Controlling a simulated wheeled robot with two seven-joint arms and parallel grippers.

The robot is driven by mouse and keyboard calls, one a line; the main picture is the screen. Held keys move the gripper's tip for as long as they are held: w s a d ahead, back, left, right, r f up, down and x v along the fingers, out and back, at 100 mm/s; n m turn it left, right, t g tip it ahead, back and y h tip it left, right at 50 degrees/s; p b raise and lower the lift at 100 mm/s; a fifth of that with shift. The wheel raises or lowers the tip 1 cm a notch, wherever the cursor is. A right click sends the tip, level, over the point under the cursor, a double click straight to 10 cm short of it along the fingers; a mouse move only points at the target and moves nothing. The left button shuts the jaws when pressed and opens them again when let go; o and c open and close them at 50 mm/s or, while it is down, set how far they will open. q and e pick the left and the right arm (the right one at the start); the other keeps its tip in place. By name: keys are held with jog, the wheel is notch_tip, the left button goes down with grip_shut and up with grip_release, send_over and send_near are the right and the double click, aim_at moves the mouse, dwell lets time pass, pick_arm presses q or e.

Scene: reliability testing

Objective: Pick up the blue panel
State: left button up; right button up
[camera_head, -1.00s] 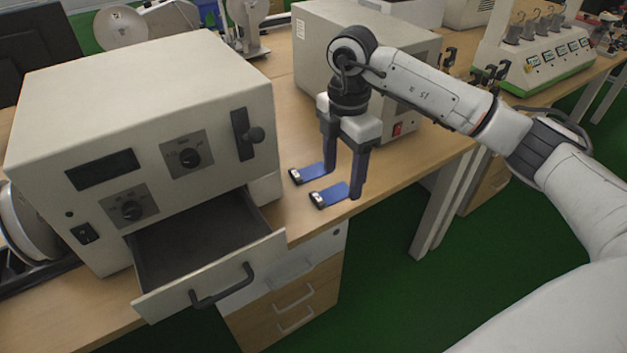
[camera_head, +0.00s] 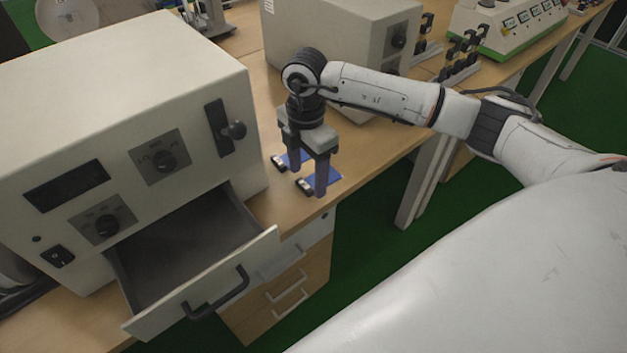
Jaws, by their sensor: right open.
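Two small blue panels, each with a dark and white clip-like left end, lie flat on the wooden table beside the open drawer. The nearer blue panel (camera_head: 334,179) is partly hidden by a finger of my right gripper. The farther blue panel (camera_head: 284,160) is partly hidden behind the other finger. My right gripper (camera_head: 308,181) is open, points down and holds nothing. Its fingers are over or beside the panels; I cannot tell whether they touch them. My left gripper is out of view.
A large beige instrument (camera_head: 130,90) with an open drawer (camera_head: 205,290) stands at left. Another beige box (camera_head: 350,40) stands behind my right gripper. The table's front edge is close to the panels. A white-green device (camera_head: 510,30) stands at the back right.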

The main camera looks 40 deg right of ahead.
aim_at(307, 183)
jog(key=shift+f, duration=0.75)
jog(key=shift+w, duration=0.1)
jog(key=c, duration=1.1)
jog(key=shift+r, duration=0.15)
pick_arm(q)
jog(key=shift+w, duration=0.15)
pick_arm(e)
notch_tip(307, 183, up, 10)
jog(key=shift+f, duration=0.1)
